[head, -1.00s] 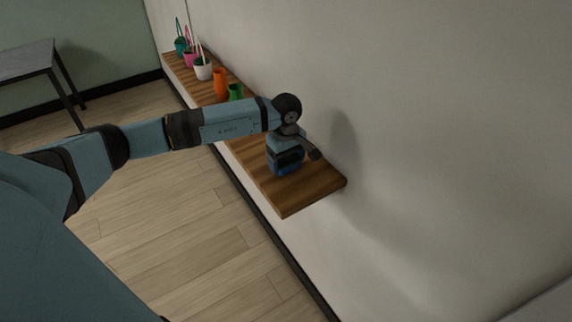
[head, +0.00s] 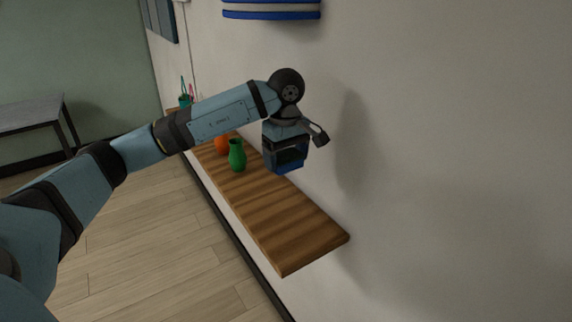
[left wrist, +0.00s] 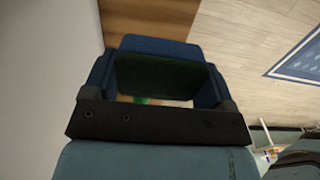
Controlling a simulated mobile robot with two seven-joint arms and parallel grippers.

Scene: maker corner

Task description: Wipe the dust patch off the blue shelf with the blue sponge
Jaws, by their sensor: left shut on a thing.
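My left gripper (head: 286,163) is shut on the blue sponge (head: 291,168) and holds it above the wooden shelf. In the left wrist view the sponge (left wrist: 157,46) sits between the two blue fingers, with a dark green face towards the camera. The blue shelf (head: 270,15) is on the wall at the top of the head view, above my gripper. Only its blue-and-white edge and underside show, so its top and any dust patch are out of sight. My right gripper is not in view.
The wooden shelf (head: 296,228) runs along the wall below my gripper, its near end bare. A green vase (head: 237,155) and an orange vase (head: 221,145) stand on it to the left, with plants farther back. A grey table (head: 30,112) stands far left.

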